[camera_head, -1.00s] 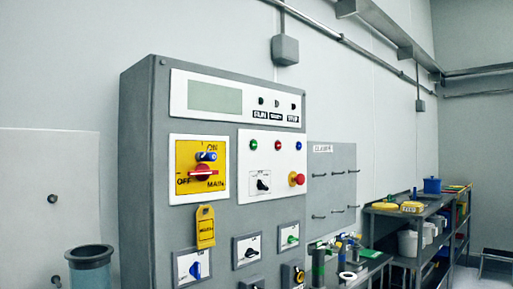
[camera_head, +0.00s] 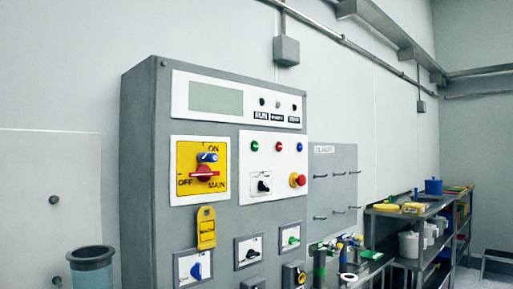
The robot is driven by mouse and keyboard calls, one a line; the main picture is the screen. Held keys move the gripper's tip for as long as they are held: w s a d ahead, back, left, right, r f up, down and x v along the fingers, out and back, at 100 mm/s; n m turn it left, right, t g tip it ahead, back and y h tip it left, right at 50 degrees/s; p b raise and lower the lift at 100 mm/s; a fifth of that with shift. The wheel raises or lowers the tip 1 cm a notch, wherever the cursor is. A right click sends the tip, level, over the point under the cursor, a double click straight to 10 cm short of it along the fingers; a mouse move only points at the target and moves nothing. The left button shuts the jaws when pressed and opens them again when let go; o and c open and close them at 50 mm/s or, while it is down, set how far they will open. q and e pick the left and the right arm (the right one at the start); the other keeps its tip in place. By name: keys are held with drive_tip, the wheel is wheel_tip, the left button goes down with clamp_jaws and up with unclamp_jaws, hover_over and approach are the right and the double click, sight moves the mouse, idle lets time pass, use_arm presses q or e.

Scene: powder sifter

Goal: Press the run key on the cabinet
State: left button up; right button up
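The grey control cabinet (camera_head: 140,150) stands left of centre in the head view. Its top panel has a blank greenish display (camera_head: 216,99) and a row of small dark keys. The run key (camera_head: 262,101) is the leftmost of these, above a black label that reads RUN. Below, a yellow plate holds a red main switch (camera_head: 205,174) with a blue part above it. Beside it, a white panel has green, red and blue lamps, a black selector (camera_head: 264,186) and a red mushroom button (camera_head: 298,180). Neither of my grippers shows.
A yellow tag (camera_head: 206,228) hangs under the main switch. A clear cylinder with a dark rim (camera_head: 90,252) stands at the lower left. A small bench with tools (camera_head: 345,255) and a shelf rack with bins (camera_head: 408,235) stand to the right. The wall is behind.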

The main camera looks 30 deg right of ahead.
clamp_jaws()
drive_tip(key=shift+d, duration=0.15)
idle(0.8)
